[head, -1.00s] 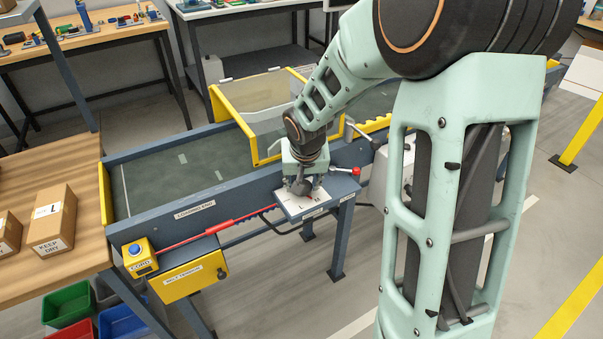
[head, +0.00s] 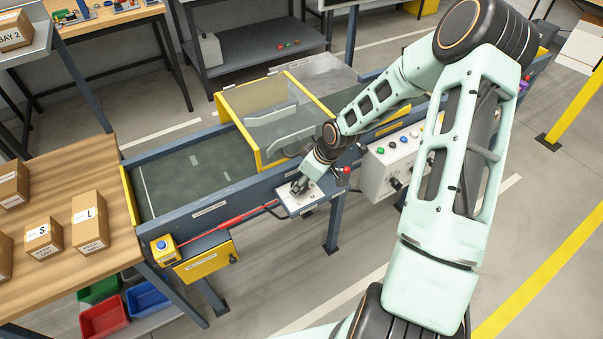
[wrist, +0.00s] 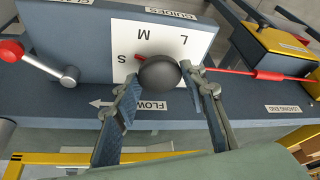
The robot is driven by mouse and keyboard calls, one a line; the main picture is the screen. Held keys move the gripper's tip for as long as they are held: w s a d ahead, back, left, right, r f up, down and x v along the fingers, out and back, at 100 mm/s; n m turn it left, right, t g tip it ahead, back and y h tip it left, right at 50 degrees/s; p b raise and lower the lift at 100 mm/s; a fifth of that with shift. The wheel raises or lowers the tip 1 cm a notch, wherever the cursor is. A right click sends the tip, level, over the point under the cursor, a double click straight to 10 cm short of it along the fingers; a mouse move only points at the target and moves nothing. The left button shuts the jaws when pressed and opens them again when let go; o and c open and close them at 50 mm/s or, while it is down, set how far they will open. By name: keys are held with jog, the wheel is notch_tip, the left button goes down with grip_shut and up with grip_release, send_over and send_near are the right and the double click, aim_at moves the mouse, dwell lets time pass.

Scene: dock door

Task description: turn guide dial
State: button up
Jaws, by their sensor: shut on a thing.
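The guide dial is a dark round knob (wrist: 160,72) on a white plate (wrist: 190,22) lettered S, M and L. In the wrist view its red pointer is turned toward the S. My gripper (wrist: 160,80) has its two fingers closed on either side of the knob. In the head view my gripper (head: 299,185) is down on the white plate (head: 309,204), beside the conveyor, and hides most of the knob there.
A red-knobbed lever (wrist: 12,50) stands close to the plate. A yellow-framed clear guard (head: 262,120) spans the conveyor (head: 175,180). A grey control box (head: 385,175) is to the right. Cartons (head: 90,220) sit on the wooden table at left.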

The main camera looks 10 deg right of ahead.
jog(key=shift+n+g+y+p, duration=0.3)
jog(key=shift+n+g+p, duration=0.1)
jog(key=shift+n+p, duration=0.65)
jog(key=shift+d, duration=0.1)
jog(key=o, duration=1.1)
jog(key=v, duration=1.2)
jog(key=shift+w, duration=0.1)
